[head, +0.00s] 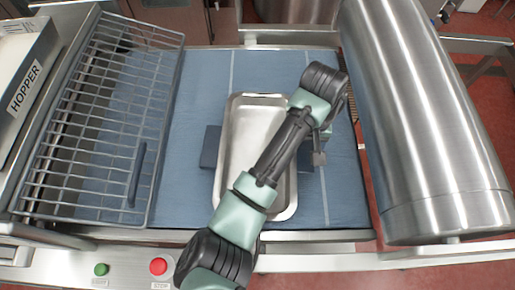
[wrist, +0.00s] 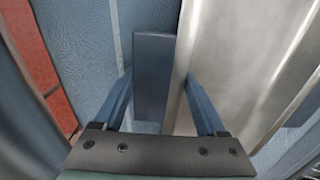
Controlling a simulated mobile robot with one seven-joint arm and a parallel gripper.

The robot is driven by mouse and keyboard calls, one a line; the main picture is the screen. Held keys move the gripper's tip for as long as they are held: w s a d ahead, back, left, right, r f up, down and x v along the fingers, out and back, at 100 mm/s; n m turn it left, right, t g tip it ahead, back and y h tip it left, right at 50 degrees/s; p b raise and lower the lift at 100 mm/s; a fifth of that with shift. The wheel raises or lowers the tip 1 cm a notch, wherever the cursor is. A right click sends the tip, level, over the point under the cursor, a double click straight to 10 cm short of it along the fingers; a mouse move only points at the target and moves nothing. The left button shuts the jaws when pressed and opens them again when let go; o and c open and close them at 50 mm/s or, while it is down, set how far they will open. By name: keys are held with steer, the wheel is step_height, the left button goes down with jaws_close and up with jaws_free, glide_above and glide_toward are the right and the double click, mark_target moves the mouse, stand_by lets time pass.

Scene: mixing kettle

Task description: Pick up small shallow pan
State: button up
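The small shallow pan (head: 240,135) is a silver rectangular tray with rounded corners, lying flat on the blue surface. A dark blue block-like tab (head: 210,147) sticks out at its left side, and a similar one shows partly at its right side. My arm crosses over the pan and hides part of its right side. My gripper (wrist: 158,78) is open at that right side. In the wrist view its two fingers are on either side of the dark blue tab (wrist: 152,65), with the pan's metal wall (wrist: 225,60) at the right finger. I cannot tell whether either finger touches.
A wire rack (head: 95,120) stands on the left, beside a hopper box (head: 25,75). A large steel cylinder (head: 425,120) lies close on the right. Green (head: 101,269) and red (head: 158,266) buttons sit on the front panel. The blue surface (head: 205,75) behind the pan is clear.

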jaws_close()
steer(key=shift+r, duration=0.1)
